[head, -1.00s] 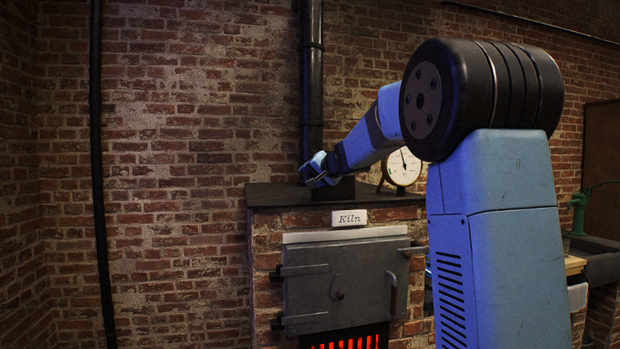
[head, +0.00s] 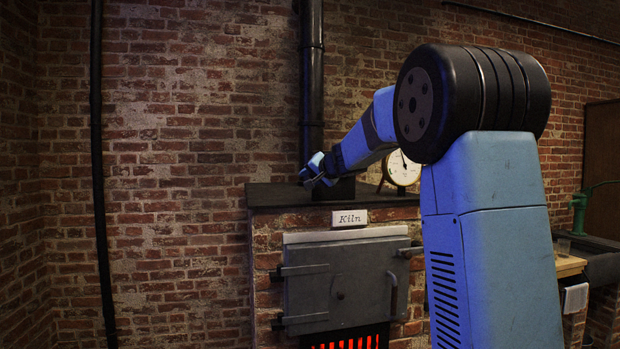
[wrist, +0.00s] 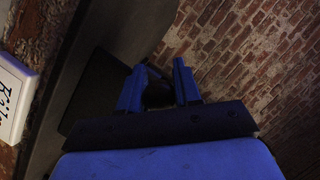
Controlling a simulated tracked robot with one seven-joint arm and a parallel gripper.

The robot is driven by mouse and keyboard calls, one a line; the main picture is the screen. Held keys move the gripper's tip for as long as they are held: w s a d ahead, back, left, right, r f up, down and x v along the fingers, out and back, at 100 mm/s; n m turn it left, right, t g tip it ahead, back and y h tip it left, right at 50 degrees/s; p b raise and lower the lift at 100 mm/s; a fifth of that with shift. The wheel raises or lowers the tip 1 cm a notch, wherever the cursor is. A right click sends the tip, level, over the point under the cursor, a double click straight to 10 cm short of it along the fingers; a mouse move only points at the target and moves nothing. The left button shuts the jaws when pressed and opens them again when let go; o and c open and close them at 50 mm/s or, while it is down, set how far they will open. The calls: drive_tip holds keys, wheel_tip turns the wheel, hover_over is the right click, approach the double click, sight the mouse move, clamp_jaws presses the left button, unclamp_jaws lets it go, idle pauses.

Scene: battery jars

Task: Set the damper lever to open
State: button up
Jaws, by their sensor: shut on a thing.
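My gripper (head: 313,172) is over the top of the kiln, at the foot of the black flue pipe (head: 312,90). In the wrist view my gripper (wrist: 158,85) has its two blue fingers around a dark, rounded thing (wrist: 157,93), which fits the damper lever's handle. The rest of the lever is hidden by my gripper and the shadow, so its setting cannot be told. The kiln (head: 262,240) is brick with a dark top slab.
A round dial gauge (head: 404,168) stands on the slab, right beside my forearm. The kiln's grey door (head: 335,280) is shut above a glowing red grate (head: 350,342). A white "Kiln" sign (head: 349,217) is on the front edge. A wooden bench (head: 569,266) is at right.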

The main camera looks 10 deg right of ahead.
drive_tip(key=shift+d, duration=0.1)
clamp_jaws()
drive_tip(key=shift+r, duration=0.15)
